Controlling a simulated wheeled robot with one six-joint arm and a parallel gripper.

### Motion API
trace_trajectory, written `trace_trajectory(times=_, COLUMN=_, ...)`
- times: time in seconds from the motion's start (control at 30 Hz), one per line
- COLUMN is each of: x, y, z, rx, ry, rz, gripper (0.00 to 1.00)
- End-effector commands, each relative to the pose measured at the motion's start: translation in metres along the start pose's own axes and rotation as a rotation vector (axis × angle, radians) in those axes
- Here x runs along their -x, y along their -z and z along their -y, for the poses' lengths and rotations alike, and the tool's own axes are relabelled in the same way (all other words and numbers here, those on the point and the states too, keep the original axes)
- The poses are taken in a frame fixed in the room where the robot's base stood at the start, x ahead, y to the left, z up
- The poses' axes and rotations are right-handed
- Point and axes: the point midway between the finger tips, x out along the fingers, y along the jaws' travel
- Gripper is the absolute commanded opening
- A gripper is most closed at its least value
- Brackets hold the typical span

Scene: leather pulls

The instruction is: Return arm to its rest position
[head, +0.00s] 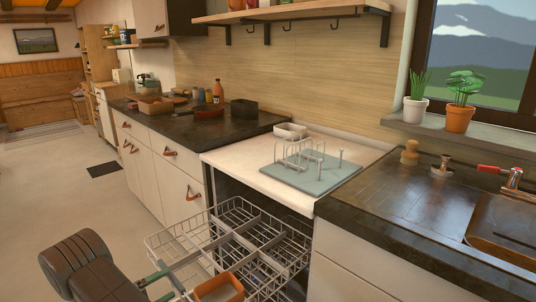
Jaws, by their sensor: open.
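My gripper (176,283) shows at the lower left, with its dark rounded body to the left and two thin fingers with green strips pointing right. The fingers are apart, with nothing seen held between them. They are in front of the near left side of a wire dish rack (262,222), overlapping it in the picture. I cannot tell whether they touch it. An orange-brown leather pull (219,287) is just right of the fingers, at the rack's near side. The rest of my arm is mostly out of view.
The rack stands pulled out below a white counter (250,157) bearing a pale blue mat (338,178) with a wire holder. A dark counter with a sink (505,235) is at right. White drawers with leather pulls (194,192) stand behind.

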Motion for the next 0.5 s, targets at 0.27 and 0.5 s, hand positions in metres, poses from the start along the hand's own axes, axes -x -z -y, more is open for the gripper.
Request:
trace_trajectory(times=0.27, x=-0.027, y=0.001, z=-0.001, rx=0.002, ry=-0.001, rz=-0.001, gripper=0.87)
trace_trajectory(times=0.5, x=-0.029, y=0.001, z=-0.001, rx=0.002, ry=-0.001, rz=0.0, gripper=0.87)
